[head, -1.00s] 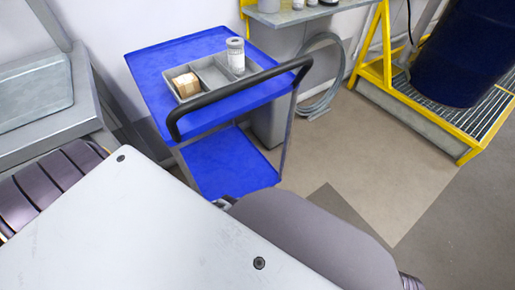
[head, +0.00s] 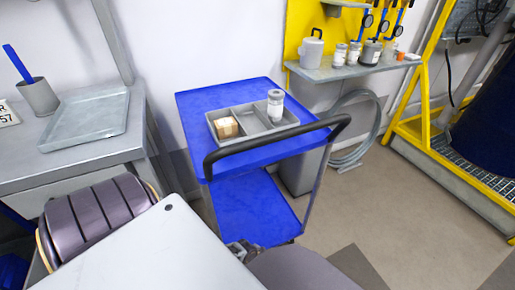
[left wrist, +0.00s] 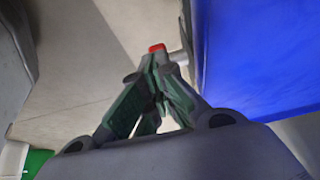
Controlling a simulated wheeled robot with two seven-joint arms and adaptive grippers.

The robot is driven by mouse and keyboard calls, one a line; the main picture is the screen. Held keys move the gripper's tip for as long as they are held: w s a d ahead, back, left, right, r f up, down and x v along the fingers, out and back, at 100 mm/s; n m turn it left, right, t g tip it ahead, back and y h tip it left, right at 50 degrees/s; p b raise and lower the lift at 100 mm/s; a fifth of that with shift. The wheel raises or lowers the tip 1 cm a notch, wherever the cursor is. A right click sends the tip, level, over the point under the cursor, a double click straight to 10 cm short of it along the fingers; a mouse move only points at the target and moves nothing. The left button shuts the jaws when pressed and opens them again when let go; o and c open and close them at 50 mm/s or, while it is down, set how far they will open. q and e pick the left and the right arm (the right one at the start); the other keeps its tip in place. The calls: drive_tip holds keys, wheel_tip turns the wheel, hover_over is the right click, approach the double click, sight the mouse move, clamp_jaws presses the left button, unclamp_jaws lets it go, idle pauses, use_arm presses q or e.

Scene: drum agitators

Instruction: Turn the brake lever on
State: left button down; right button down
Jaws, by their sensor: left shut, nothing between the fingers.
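The blue cart (head: 225,106) stands ahead of me in the head view, with a black push handle across its near side. In the left wrist view its blue surface (left wrist: 265,55) fills the right. My left gripper (left wrist: 158,66) is shut and empty there, fingertips together. A small red piece (left wrist: 157,47), perhaps the brake lever's tip, shows just beyond the fingertips, beside a pale metal part at the cart's edge. I cannot tell whether the fingers touch it. No brake lever can be made out in the head view. My right gripper is not in view.
A grey divided tray (head: 247,131) on the cart holds a small box (head: 226,127) and a white jar (head: 275,105). A grey bench (head: 60,160) is at the left. A yellow frame (head: 425,85) and dark blue drum (head: 495,125) stand right. Floor right of the cart is clear.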

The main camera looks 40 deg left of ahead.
use_arm(q)
drive_tip(key=v, duration=1)
drive_tip(key=shift+r, duration=0.15)
idle(0.4)
